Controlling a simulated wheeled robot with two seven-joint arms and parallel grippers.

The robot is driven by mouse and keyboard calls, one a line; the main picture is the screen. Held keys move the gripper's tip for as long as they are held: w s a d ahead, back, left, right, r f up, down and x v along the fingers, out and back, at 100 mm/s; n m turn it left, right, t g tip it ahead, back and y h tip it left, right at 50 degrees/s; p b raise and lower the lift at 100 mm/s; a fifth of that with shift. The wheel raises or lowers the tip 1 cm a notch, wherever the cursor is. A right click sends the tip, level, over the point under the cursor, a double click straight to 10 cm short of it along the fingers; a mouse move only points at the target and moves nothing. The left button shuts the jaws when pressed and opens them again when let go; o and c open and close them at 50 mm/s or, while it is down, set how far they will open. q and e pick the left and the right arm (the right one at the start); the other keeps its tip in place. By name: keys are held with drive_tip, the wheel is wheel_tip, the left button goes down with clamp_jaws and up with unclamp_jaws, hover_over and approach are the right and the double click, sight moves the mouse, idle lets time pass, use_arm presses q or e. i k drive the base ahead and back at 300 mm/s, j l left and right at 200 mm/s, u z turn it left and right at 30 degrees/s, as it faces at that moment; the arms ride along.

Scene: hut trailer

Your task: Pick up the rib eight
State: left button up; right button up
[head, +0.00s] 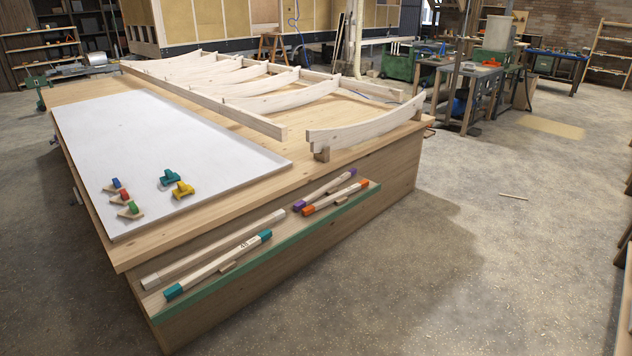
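Several pale curved wooden ribs show in the head view on the big wooden bench (206,207). The nearest rib (368,122) lies at the bench's right end, with its near end raised on a small wooden block (322,154). Other ribs, such as one closer to the middle (285,99), lie across a long ladder-like frame (225,112). I can read no number on any rib, so I cannot tell which is rib eight. Neither of my grippers is in view.
A white board (165,150) covers the bench's left part, with a teal tool (170,177), a yellow tool (183,189) and small coloured-top blocks. A green-edged front shelf (290,240) holds several sticks with coloured ends. Concrete floor (480,250) right of the bench is mostly clear.

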sight(337, 137)
drive_tip(key=i+j, duration=0.1)
drive_tip(key=i, duration=1.25)
